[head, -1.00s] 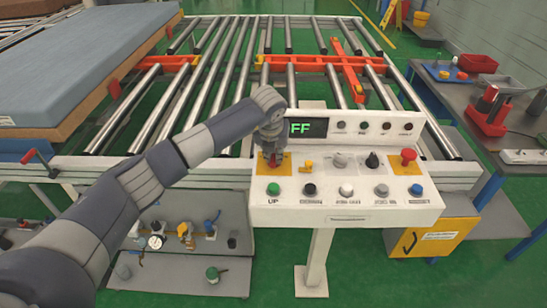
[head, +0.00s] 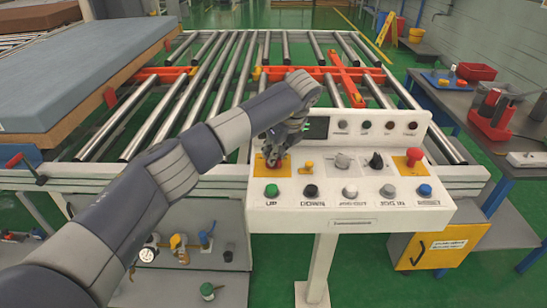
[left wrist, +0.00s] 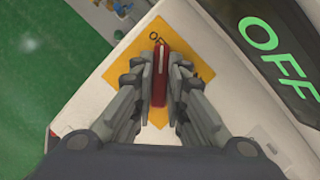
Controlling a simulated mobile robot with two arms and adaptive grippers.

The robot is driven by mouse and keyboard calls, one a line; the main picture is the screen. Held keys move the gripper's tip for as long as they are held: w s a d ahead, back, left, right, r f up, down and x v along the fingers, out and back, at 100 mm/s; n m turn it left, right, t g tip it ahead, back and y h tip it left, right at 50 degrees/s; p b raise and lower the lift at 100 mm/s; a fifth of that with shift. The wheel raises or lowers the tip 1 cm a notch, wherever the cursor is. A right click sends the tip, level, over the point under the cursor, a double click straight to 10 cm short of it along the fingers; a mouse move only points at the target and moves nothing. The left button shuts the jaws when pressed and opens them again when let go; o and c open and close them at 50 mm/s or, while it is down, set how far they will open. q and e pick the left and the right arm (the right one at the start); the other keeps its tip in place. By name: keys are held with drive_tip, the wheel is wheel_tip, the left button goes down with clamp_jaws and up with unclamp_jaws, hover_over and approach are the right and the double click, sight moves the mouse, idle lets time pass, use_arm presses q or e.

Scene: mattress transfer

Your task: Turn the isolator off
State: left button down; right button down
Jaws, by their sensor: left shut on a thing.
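The isolator is a red handle (left wrist: 160,75) on a yellow plate (left wrist: 192,42), at the left end of the white control panel (head: 348,212). My left gripper (head: 273,158) is over it in the head view, hiding most of the handle. In the left wrist view my left gripper (left wrist: 160,88) has its fingers closed on both sides of the handle. The handle's far end points toward an O mark on the plate. The display (left wrist: 270,45) beside it reads OFF in green; in the head view my arm mostly covers it. My right gripper is not in view.
Several buttons line the panel front, with a green one (head: 272,190) just below the isolator. A red button on a yellow plate (head: 414,157) is at the right. The roller conveyor (head: 205,90) lies behind, with a blue mattress (head: 85,70) at left.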

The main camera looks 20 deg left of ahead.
use_arm(q)
drive_tip(key=shift+n+g, duration=0.3)
drive_tip(key=shift+n, duration=0.2)
drive_tip(key=c, duration=1.6)
unclamp_jaws()
drive_tip(key=v, duration=1.2)
drive_tip(key=shift+d, duration=0.15)
drive_tip(key=shift+f, duration=0.1)
